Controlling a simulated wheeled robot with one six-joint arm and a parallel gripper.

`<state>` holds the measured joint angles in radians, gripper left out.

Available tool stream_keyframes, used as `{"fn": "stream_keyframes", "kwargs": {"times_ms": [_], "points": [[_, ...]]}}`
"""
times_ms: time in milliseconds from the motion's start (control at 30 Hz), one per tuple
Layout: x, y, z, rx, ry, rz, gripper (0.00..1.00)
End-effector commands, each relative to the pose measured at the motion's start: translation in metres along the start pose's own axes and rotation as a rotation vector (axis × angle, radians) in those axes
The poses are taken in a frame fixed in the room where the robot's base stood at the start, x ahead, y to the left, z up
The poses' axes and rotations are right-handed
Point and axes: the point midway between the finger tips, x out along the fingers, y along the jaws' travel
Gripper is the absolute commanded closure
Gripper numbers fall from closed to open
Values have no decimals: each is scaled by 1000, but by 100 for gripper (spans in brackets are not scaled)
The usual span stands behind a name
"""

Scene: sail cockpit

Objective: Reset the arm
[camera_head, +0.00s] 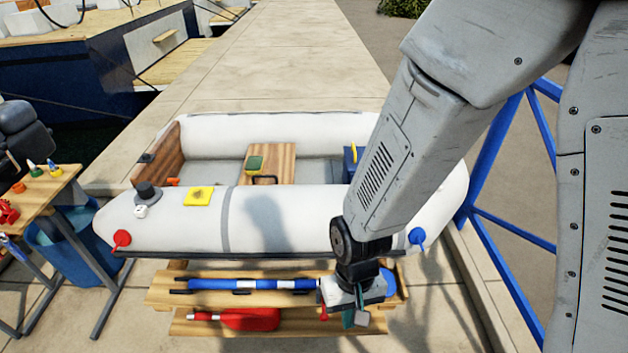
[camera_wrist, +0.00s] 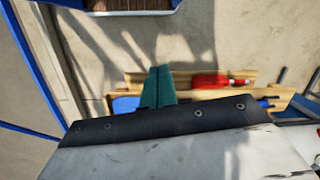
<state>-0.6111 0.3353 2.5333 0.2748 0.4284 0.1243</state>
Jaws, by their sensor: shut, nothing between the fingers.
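My gripper (camera_head: 354,319) hangs from my grey arm at the lower middle of the head view, pointing down. It is above or in front of the right end of the wooden rack below the inflatable boat (camera_head: 275,222); the exact gap is unclear. In the wrist view my gripper's teal fingers (camera_wrist: 158,87) are together with nothing between them. My arm covers part of the boat's right side.
The wooden rack (camera_head: 160,290) holds a blue-and-white pole (camera_head: 250,284) and a red paddle (camera_head: 250,319). A wooden table (camera_head: 35,192) with small items and a blue bin (camera_head: 75,240) stand left. A blue metal frame (camera_head: 510,225) is right. Paved dock lies behind.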

Motion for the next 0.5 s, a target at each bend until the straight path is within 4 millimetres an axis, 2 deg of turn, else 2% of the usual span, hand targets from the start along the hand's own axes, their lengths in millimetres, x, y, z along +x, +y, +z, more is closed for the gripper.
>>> {"fn": "stream_keyframes", "kwargs": {"times_ms": [33,200,500], "points": [[-25,8,3,-9,-8,-11,100],[-93,40,25,-38,-50,-16,100],[-195,103,82,-7,-22,9,100]]}}
